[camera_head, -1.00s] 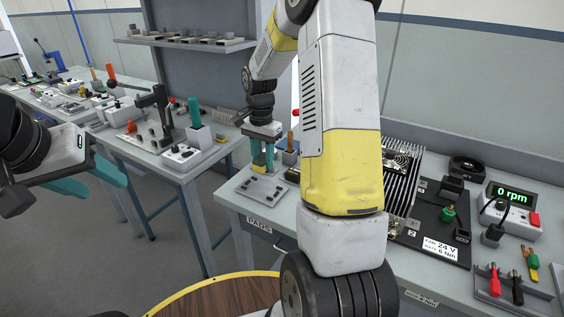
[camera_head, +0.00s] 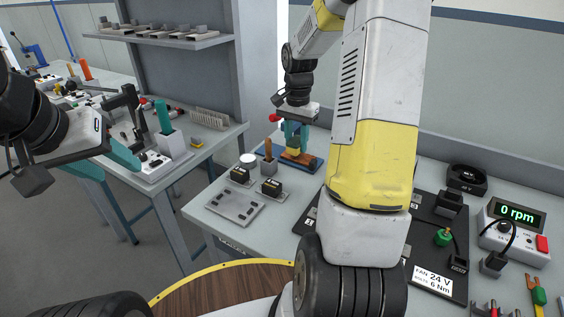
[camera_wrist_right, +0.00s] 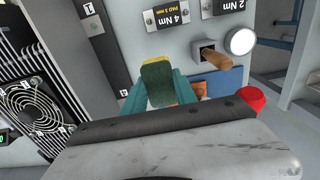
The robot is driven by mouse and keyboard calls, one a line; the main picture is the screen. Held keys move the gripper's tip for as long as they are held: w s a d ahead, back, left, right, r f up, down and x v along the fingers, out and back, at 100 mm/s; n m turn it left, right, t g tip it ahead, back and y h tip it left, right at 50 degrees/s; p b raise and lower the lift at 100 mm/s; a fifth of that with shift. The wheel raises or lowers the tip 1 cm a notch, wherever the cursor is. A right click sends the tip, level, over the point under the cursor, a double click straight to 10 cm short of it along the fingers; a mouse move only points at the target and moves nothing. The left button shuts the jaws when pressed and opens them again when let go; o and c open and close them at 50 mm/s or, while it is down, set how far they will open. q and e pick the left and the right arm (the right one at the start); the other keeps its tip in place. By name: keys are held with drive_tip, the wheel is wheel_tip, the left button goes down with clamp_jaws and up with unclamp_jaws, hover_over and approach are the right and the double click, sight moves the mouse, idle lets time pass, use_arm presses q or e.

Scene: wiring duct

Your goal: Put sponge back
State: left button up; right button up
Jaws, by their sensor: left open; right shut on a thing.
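A sponge (camera_wrist_right: 160,80), dark green with a yellow edge, sits between the teal fingers of my right gripper (camera_wrist_right: 148,92) in the right wrist view. In the head view the right gripper (camera_head: 294,140) points down over a blue tray (camera_head: 314,163) on the right-hand bench. A little yellow of the sponge (camera_head: 292,152) shows there. Part of the tray (camera_wrist_right: 203,78) and an orange piece show beyond the sponge in the wrist view; whether the sponge touches the tray cannot be told. My left gripper (camera_head: 122,157) is open and empty at the left, away from the bench.
A wooden-handled tool in a holder (camera_head: 267,163), a white round pot (camera_head: 248,160), two black labelled blocks (camera_head: 270,188) and a grey plate (camera_head: 224,207) stand near the tray. My right arm hides the bench middle. A controller reading 0 rpm (camera_head: 515,225) is at the right.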

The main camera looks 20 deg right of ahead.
wheel_tip(320, 180, down, 12)
drive_tip(key=shift+f, duration=0.25)
drive_tip(key=shift+f, duration=0.15)
drive_tip(key=o, duration=1.2)
wheel_tip(320, 180, up, 12)
drive_tip(key=shift+r, duration=0.2)
wheel_tip(320, 180, up, 6)
drive_tip(key=n+t, duration=0.1)
drive_tip(key=n, duration=0.1)
hover_over(295, 182)
drive_tip(key=s+a, duration=0.3)
drive_tip(key=s+a+r+n+t, duration=0.1)
drive_tip(key=s+a+r+n, duration=0.1)
drive_tip(key=s, duration=0.4)
drive_tip(key=s+a+r+n+t+y, duration=0.1)
drive_tip(key=s+a+r+n+t, duration=0.1)
drive_tip(key=s+a+r+n, duration=0.1)
drive_tip(key=s+a+r+n+t+y, duration=0.1)
drive_tip(key=s+a+r+n+t, duration=0.1)
drive_tip(key=s, duration=0.8)
drive_tip(key=shift+a+r+n, duration=0.3)
drive_tip(key=shift+a+r, duration=0.3)
drive_tip(key=shift+r, duration=0.35)
drive_tip(key=shift+a+r+n, duration=0.3)
drive_tip(key=shift+a+r, duration=0.3)
drive_tip(key=shift+r, duration=0.35)
